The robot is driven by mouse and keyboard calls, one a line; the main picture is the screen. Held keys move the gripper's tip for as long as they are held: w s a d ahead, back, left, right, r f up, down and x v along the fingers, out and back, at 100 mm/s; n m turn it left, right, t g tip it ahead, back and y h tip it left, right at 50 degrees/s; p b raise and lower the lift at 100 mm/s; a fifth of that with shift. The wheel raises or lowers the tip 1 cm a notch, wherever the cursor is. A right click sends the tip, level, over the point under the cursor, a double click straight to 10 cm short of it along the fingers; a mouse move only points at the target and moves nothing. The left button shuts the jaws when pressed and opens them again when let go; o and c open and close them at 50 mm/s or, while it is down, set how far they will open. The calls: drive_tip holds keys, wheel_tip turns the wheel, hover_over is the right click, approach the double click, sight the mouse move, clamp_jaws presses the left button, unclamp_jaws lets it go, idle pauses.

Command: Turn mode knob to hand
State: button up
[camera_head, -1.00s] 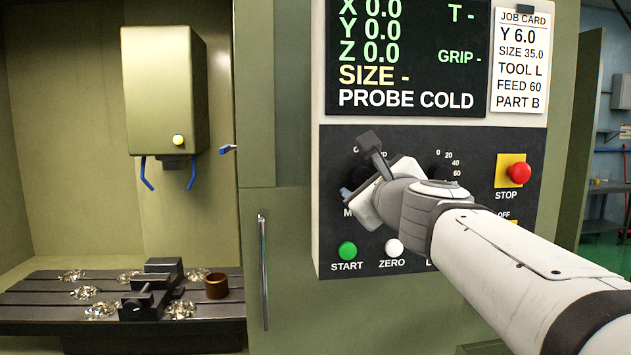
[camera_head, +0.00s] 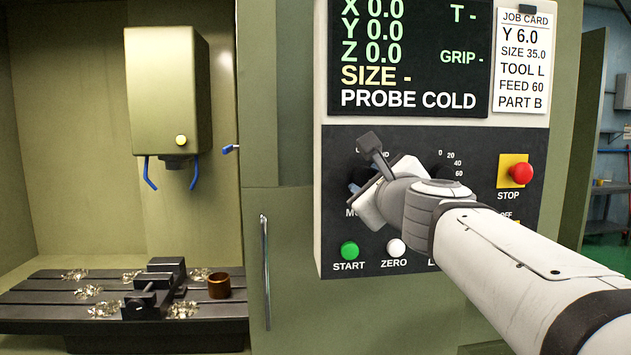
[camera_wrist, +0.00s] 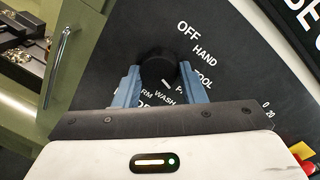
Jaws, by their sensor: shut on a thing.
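The mode knob (camera_wrist: 157,64) is round and black in the wrist view. The blue fingers of my gripper (camera_wrist: 160,70) stand on either side of it, shut on it. Printed labels ring the knob: OFF is above right, HAND (camera_wrist: 205,56) is to the right below OFF, and WASH and a partly covered WARM are below. A small white mark shows at the knob's lower edge; I cannot tell surely which label it points to. In the head view my wrist covers most of the knob and its labels.
The panel (camera_head: 338,232) also carries a green START button (camera_head: 349,250), a white ZERO button (camera_head: 396,247) and a red STOP button (camera_head: 520,172). A screen (camera_head: 400,75) and a job card (camera_head: 522,60) are above. A door handle (camera_head: 265,270) stands at left.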

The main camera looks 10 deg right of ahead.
drive_tip(key=n, duration=0.7)
drive_tip(key=shift+g, duration=0.3)
drive_tip(key=n+p, duration=0.1)
drive_tip(key=n, duration=0.3)
drive_tip(key=shift+r+h, duration=0.1)
drive_tip(key=shift+h, duration=0.2)
drive_tip(key=shift+a+n+p, duration=0.1)
drive_tip(key=shift+n+p, duration=0.3)
drive_tip(key=shift+n, duration=0.6)
drive_tip(key=o, duration=1)
drive_tip(key=shift+s+r, duration=0.1)
